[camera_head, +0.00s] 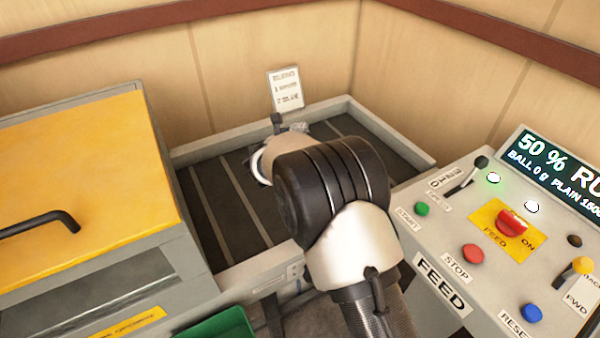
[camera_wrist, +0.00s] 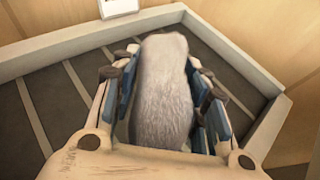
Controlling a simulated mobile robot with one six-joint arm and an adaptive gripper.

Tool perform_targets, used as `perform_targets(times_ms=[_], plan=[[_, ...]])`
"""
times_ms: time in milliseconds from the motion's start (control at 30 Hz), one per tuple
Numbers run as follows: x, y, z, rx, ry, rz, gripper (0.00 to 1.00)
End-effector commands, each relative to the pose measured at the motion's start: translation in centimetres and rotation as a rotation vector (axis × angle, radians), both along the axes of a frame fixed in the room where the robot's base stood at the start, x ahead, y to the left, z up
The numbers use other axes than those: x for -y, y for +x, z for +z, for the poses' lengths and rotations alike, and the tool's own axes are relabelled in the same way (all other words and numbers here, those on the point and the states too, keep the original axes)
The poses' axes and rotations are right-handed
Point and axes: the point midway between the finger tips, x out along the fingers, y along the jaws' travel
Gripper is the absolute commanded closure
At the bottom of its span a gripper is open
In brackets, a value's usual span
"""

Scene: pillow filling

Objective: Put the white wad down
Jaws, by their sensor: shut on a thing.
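The white wad (camera_wrist: 165,90) is a greyish-white, fuzzy, oblong lump in the wrist view. My gripper (camera_wrist: 163,95) is shut on it, with blue-padded fingers on both sides of the wad. The wad is over the dark slatted tray (camera_wrist: 45,110), which has a pale grey rim. I cannot tell whether the wad touches the tray floor. In the head view the tray (camera_head: 205,215) stands in the corner, and my arm hides the wad and most of my gripper.
A grey machine with a yellow lid (camera_head: 80,165) and black handle stands at left. A control panel (camera_head: 480,250) with buttons, levers and a display stands at right. A small white sign (camera_head: 286,89) stands behind the tray. A green bin (camera_head: 218,325) is at the bottom.

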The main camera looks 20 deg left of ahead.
Motion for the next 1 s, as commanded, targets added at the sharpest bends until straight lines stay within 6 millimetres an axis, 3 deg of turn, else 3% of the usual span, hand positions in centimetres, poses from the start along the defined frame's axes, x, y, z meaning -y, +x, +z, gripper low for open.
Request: perform_targets(times_ms=[33, 100, 400, 533, 767, 1000], plan=[[0.0, -0.1, -1.9, -0.003, -0.003, 0.0, 0.86], [0.1, 0.0, -3.9, -0.003, -0.004, -0.001, 0.86], [0.1, 0.0, -11.6, -0.002, -0.003, -0.001, 0.86], [0.0, 0.0, -13.5, 0.0, -0.001, -0.001, 0.86], [0.1, 0.0, -15.0, -0.001, 0.0, -0.002, 0.86], [0.1, 0.0, -18.3, 0.001, 0.0, -0.002, 0.86]])
